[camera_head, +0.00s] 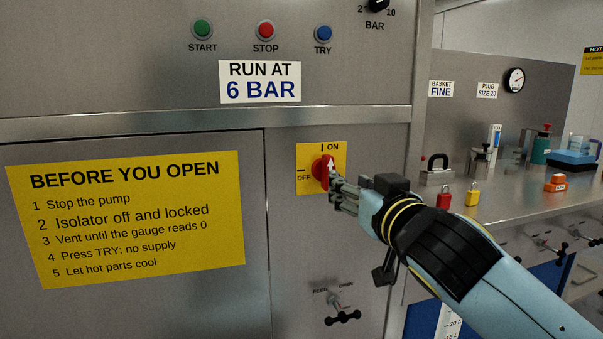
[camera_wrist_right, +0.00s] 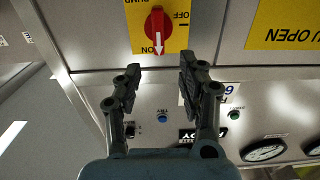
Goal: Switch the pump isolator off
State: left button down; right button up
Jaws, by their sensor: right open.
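The pump isolator is a red rotary knob (camera_head: 319,168) on a yellow plate (camera_head: 305,185) marked ON at the top and OFF at the left. Its white arrow points up at ON. The knob also shows in the right wrist view (camera_wrist_right: 155,27), where the picture is turned over and the arrow points down to ON. My right gripper (camera_head: 338,190) is in front of the plate's right side and overlaps the knob's edge in the head view. In the right wrist view its fingers (camera_wrist_right: 161,70) are apart with nothing between them, and the knob appears beyond their tips. My left gripper is not in view.
Green START (camera_head: 202,28), red STOP (camera_head: 265,30) and blue TRY (camera_head: 323,33) buttons sit above. At right, a steel bench (camera_head: 520,205) carries a dark-shackled padlock (camera_head: 437,170), red (camera_head: 444,199) and yellow (camera_head: 472,196) padlocks, and other items.

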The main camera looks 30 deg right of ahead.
aim_at(326, 172)
jog(key=p+x, duration=0.1)
jog(key=x, duration=0.9)
jog(key=shift+f, duration=0.1)
grip_shut()
